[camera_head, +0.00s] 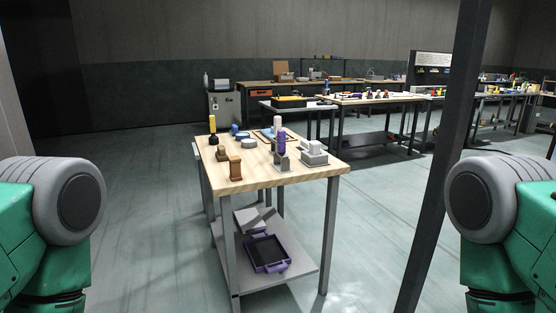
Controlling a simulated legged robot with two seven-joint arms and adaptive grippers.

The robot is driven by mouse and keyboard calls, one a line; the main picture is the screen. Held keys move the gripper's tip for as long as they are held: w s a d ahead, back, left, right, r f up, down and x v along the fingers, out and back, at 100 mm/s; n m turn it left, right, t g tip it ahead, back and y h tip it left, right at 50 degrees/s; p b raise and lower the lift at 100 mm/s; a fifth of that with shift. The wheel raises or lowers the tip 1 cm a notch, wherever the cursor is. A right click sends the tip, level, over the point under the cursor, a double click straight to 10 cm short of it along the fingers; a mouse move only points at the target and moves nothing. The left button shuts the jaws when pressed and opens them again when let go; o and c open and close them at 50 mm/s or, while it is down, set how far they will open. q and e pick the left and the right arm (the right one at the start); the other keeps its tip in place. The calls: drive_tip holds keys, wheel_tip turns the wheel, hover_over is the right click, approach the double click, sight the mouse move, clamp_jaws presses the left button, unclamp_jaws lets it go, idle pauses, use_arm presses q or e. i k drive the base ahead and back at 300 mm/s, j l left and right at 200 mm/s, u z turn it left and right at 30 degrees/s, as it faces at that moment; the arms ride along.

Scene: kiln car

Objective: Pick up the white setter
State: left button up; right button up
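I cannot tell for sure which thing is the white setter. A pale, blocky piece (314,154) sits at the right end of the near wooden table (305,174). A low, round whitish piece (249,143) lies near the middle of the same table. A white bottle-like piece (277,123) stands toward the back. All are small in view and their details are unclear. Neither of my grippers is in view; only green and grey parts of my arms show at the left and right edges.
The table also holds a brown block (235,168), a purple bottle (281,143) and a yellow bottle (212,125). A purple-handled tray (267,254) lies on its lower shelf. A dark post (444,160) stands to the right. The floor in front is clear.

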sight(304, 145)
drive_tip(key=i+j+z, duration=0.3)
drive_tip(key=i, duration=0.15)
drive_tip(key=i+j+z, duration=0.1)
drive_tip(key=i, duration=0.4)
drive_tip(key=i+j+z, duration=0.1)
drive_tip(key=i+j, duration=0.2)
drive_tip(key=i, duration=0.15)
